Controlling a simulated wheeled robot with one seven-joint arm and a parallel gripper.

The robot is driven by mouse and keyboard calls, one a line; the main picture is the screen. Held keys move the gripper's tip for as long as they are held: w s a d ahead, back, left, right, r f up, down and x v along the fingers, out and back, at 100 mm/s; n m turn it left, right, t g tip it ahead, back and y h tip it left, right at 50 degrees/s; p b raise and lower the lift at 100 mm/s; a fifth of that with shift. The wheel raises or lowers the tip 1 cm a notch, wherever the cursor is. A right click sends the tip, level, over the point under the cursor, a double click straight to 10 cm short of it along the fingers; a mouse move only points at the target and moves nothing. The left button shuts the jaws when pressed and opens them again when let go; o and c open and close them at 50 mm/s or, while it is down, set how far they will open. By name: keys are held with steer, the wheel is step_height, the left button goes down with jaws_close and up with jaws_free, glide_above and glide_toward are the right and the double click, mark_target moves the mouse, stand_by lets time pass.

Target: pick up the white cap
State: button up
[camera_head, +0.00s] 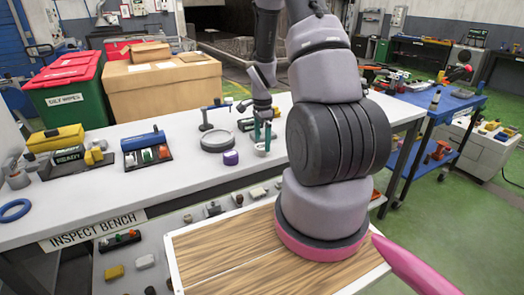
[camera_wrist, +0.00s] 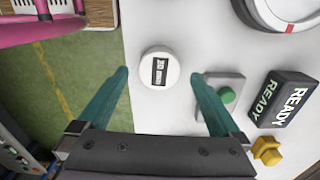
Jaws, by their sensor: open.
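The white cap (camera_wrist: 159,82) is a small round disc with a black printed label on its top. It stands on the white bench top in the wrist view. My gripper (camera_wrist: 160,78) is open, with one teal finger to the left of the cap and one to the right. Gaps show between the cap and both fingertips, and nothing is held. In the head view my gripper (camera_head: 262,138) is low over the inspection bench (camera_head: 150,196); the cap is hard to make out there among the fingers.
Close to the right finger is a grey box with a green button (camera_wrist: 228,96). Beyond it are a black READY block (camera_wrist: 284,97) and a yellow piece (camera_wrist: 267,151). A purple cylinder (camera_head: 231,158) and a round grey dial (camera_head: 218,141) stand left of my gripper. The bench's front left is mostly clear.

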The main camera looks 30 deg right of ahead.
mark_target(262, 146)
step_height(262, 146, down, 3)
steer(key=shift+f, duration=0.2)
steer(key=c, duration=1.3)
